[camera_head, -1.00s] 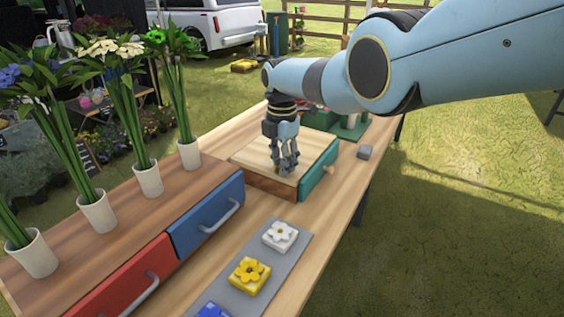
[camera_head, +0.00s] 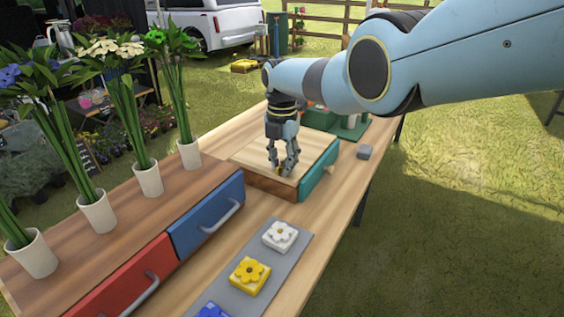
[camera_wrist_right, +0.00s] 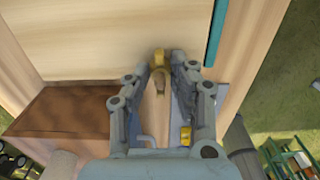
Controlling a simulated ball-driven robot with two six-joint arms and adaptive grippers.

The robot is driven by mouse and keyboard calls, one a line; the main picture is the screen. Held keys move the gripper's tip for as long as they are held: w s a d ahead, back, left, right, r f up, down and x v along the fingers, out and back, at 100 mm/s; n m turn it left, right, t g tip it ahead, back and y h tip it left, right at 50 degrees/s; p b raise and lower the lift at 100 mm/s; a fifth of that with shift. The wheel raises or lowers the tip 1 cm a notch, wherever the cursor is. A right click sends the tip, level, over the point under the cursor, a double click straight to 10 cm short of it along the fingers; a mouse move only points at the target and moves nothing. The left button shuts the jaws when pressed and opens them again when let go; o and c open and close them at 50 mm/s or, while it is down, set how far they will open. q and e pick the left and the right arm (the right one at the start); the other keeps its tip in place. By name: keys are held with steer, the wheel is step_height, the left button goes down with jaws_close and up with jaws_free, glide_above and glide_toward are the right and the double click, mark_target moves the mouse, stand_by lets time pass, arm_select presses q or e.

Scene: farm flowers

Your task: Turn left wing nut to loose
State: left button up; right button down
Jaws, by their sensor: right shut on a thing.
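A low wooden box (camera_head: 251,158) with a pale lid and a teal side stands on the far part of the table. My right gripper (camera_head: 283,173) points down over the near edge of its lid. In the right wrist view the gripper (camera_wrist_right: 160,68) is shut on a small brass wing nut (camera_wrist_right: 159,57) between the fingertips. The nut is mostly hidden by the fingers in the head view. I cannot tell its exact turn angle. A second wing nut is not clearly visible. My left gripper is not in view.
A drawer unit with a blue drawer (camera_head: 207,214) and a red drawer (camera_head: 122,281) stands at the left, with flower vases (camera_head: 148,178) on top. A grey mat (camera_head: 254,246) holds flower tiles. A small grey block (camera_head: 364,152) lies right of the box.

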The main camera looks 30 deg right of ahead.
mark_target(282, 163)
steer(key=c, duration=1.1)
jaws_free()
steer(key=shift+c, duration=0.2)
step_height(282, 163, up, 12)
